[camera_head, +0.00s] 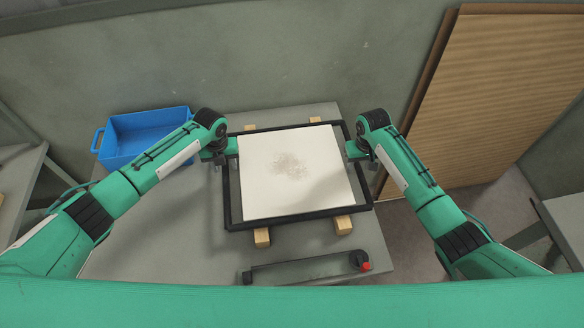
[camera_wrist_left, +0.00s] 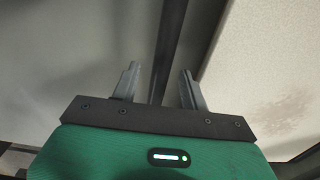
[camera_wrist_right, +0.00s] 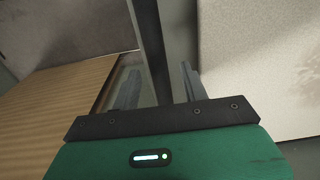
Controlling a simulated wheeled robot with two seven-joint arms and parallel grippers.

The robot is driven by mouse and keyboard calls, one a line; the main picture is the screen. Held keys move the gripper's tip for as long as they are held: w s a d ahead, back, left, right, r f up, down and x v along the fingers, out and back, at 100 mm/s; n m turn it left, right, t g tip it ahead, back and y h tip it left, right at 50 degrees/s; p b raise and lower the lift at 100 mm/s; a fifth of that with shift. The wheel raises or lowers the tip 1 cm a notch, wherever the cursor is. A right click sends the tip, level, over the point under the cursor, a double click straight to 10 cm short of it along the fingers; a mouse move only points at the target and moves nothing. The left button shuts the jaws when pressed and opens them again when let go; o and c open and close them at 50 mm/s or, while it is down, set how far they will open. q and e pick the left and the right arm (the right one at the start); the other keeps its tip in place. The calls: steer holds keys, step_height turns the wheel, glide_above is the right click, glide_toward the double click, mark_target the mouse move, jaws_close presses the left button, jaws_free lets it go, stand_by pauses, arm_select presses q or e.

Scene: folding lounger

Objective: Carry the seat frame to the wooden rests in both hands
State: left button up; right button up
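The seat frame (camera_head: 300,218), a black rectangle, lies flat over the wooden rests (camera_head: 262,238), several pale blocks showing under its near and far edges. A cream panel (camera_head: 290,195) with a brownish smudge lies within the frame's outline. My left gripper (camera_head: 222,146) is at the frame's left side bar. In the left wrist view the bar (camera_wrist_left: 168,45) passes between its open fingers, with gaps. My right gripper (camera_head: 358,150) is at the right side bar. In the right wrist view the bar (camera_wrist_right: 150,45) runs between its open fingers, with gaps.
A grey table (camera_head: 150,235) carries everything. A blue bin (camera_head: 145,140) stands at its back left. A dark bar with a red end (camera_head: 310,268) lies along the near edge. A slatted wooden panel (camera_head: 490,90) leans on the wall at right.

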arm_select(q)
jaws_close()
arm_select(e)
jaws_close()
arm_select(q)
steer(key=shift+r, duration=0.1)
arm_select(e)
steer(key=shift+r, duration=0.1)
stand_by(0.8)
